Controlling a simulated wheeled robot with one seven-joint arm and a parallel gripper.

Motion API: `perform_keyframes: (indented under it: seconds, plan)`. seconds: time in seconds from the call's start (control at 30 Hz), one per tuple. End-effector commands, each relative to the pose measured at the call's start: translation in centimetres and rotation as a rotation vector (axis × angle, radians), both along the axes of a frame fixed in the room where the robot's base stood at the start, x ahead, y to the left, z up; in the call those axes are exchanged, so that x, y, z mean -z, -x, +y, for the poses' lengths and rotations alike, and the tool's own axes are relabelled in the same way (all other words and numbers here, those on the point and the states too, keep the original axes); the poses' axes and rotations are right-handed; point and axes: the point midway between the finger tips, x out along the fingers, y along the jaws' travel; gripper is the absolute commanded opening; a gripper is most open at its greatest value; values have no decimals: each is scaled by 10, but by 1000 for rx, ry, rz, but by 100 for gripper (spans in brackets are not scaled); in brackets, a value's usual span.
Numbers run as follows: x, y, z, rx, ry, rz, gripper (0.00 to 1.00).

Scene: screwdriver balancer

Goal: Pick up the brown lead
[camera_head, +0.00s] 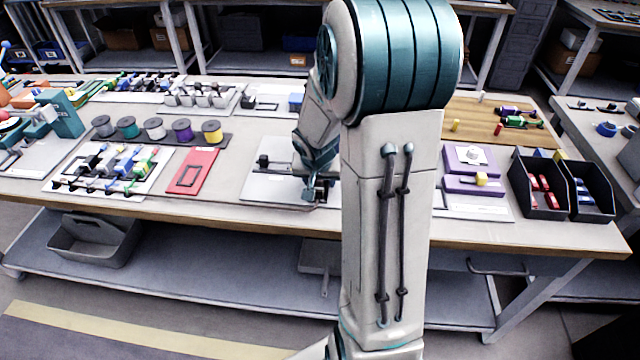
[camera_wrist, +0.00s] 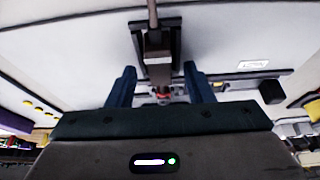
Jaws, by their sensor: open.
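In the wrist view a thin brown lead (camera_wrist: 152,14) runs down from the top edge to a brownish-grey block (camera_wrist: 157,66) set against a dark bracket (camera_wrist: 175,38). My gripper (camera_wrist: 158,70) is open, with one blue finger on each side of the block and visible gaps between. A small reddish part shows low between the fingers; its shape is unclear. In the head view my gripper (camera_head: 315,191) is low over a pale board (camera_head: 268,186) near the bench's front edge. My arm hides much of that board, and the lead cannot be made out there.
A red plate (camera_head: 206,160) and a row of spools (camera_head: 155,129) are left of the board. Purple blocks (camera_head: 462,185) and black bins (camera_head: 540,206) are to the right. A small dark block (camera_head: 263,161) stands on the pale board.

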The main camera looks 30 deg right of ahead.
Motion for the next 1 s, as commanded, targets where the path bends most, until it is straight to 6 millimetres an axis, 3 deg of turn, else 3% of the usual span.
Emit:
perform_keyframes:
  seconds: [0.23, 0.4, 0.83, 1.0]
  plan:
    - [1, -1, 0, 0, 1, -1, 44]
    - [1, 0, 0, 0, 0, 0, 1]
    - [-3, 1, 1, 0, 1, -1, 1]
    - [-20, 2, 2, 2, 1, -4, 1]
